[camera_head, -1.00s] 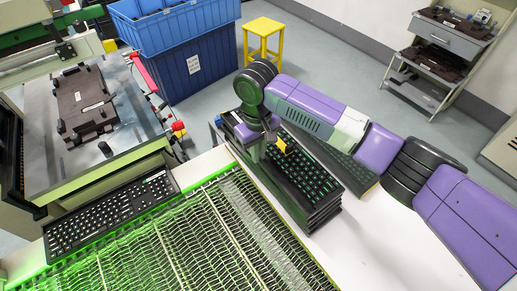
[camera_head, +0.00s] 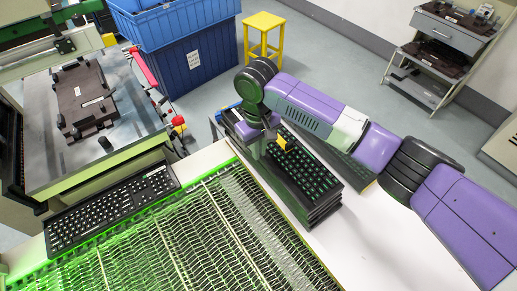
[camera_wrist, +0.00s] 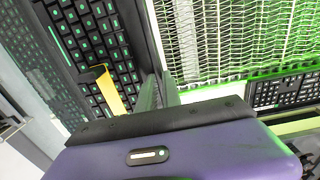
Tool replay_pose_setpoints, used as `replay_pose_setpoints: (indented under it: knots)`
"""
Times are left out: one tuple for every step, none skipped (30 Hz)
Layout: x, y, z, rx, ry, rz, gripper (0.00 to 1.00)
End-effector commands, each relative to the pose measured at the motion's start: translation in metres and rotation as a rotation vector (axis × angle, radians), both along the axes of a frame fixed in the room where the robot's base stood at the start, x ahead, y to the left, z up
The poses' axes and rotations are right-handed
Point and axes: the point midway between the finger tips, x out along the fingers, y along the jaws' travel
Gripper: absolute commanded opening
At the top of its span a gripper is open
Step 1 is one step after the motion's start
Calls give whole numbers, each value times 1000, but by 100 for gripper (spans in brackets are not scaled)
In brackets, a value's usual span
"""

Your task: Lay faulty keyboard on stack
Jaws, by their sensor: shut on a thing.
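A dark keyboard with green-marked keys (camera_head: 316,172) is at the top of a stack of dark keyboards (camera_head: 313,212) on the white table. It looks level and lined up with the stack; I cannot tell whether it rests on it or hangs just above. My gripper (camera_head: 272,143) is shut on this keyboard near its far end. The grip's underside is hidden.
Another keyboard (camera_head: 358,172) lies right of the stack, partly behind my arm. A wire-mesh conveyor (camera_head: 190,240) runs along the left of the stack. The white table (camera_head: 385,245) is clear at front right.

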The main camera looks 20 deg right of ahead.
Motion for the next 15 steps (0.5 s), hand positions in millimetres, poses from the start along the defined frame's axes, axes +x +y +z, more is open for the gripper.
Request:
replay_pose_setpoints:
  knots:
    - [0,0,0,0,-1,0,0]
    - [0,0,0,0,-1,0,0]
    - [0,0,-1,0,-1,0,0]
    - [0,0,-1,0,-1,0,0]
    - [0,0,-1,0,-1,0,0]
    - [1,0,-2,0,-1,0,0]
    - [1,0,-2,0,-1,0,0]
    - [1,0,-2,0,-1,0,0]
    - [1,0,-3,0,-1,0,0]
    - [1,0,-3,0,-1,0,0]
    - [1,0,-3,0,-1,0,0]
    - [1,0,-4,0,-1,0,0]
    - [1,0,-4,0,-1,0,0]
    - [1,0,-4,0,-1,0,0]
    - [1,0,-5,0,-1,0,0]
